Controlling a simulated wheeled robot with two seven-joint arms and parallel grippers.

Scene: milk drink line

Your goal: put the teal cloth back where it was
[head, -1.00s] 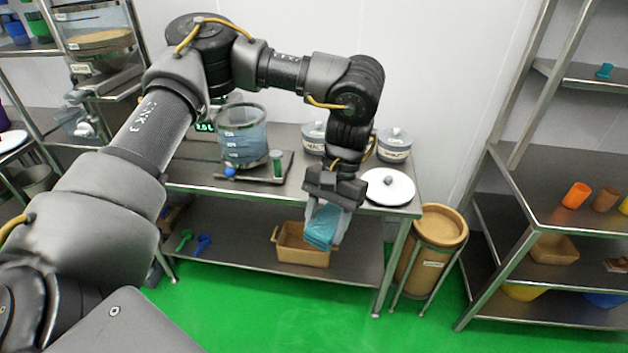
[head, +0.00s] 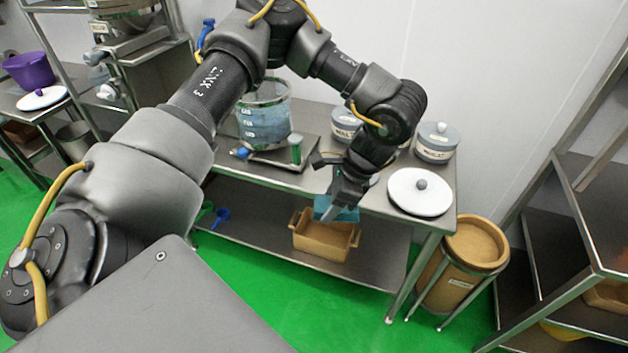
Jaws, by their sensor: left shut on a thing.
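My left gripper (head: 335,208) is shut on the teal cloth (head: 348,215). It holds the cloth in front of the front edge of the steel table (head: 312,182). In the picture the cloth shows just above the tan bin (head: 325,238), which stands on the table's lower shelf. My right gripper is not in view.
On the table stand a clear measuring vessel (head: 264,118) on a scale, lidded pots (head: 437,142) and a white lid (head: 420,192). A brown drum (head: 462,262) stands right of the table. Green and blue scoops (head: 221,217) lie on the lower shelf.

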